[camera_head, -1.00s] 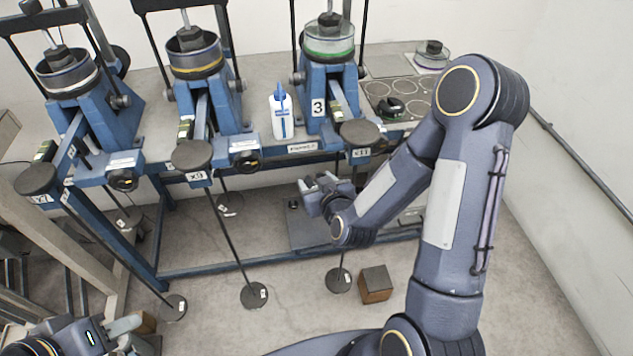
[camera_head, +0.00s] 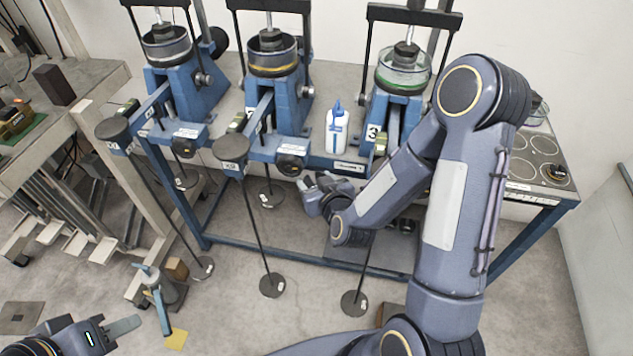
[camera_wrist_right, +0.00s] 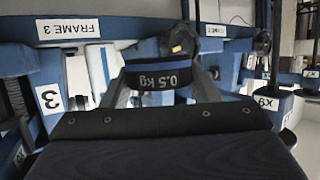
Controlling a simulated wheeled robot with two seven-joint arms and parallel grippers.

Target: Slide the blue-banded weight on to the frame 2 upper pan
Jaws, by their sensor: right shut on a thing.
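My right gripper (camera_head: 316,182) is in front of the bench, between frame 2 and frame 3 in the picture. It is shut on the blue-banded weight (camera_wrist_right: 162,80), a dark piece marked 0.5 kg, upside down in the right wrist view. In the head view the weight is too small to make out clearly. Frame 2 (camera_head: 283,100) is the middle blue lever frame with a yellow-ringed cup. A dark round pan (camera_head: 231,147) marked x9 sits at its lever end, left of my right gripper and apart from it. My left gripper (camera_head: 124,330) is open and empty, low at the left.
Frame 3 (camera_head: 398,95) stands to the right, frame 1 (camera_head: 180,85) to the left. A white bottle (camera_head: 337,132) stands on the bench. Long rods hang down to low discs (camera_head: 272,285). A side bench (camera_head: 90,75) is at the left. My right arm hides the bench's right part.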

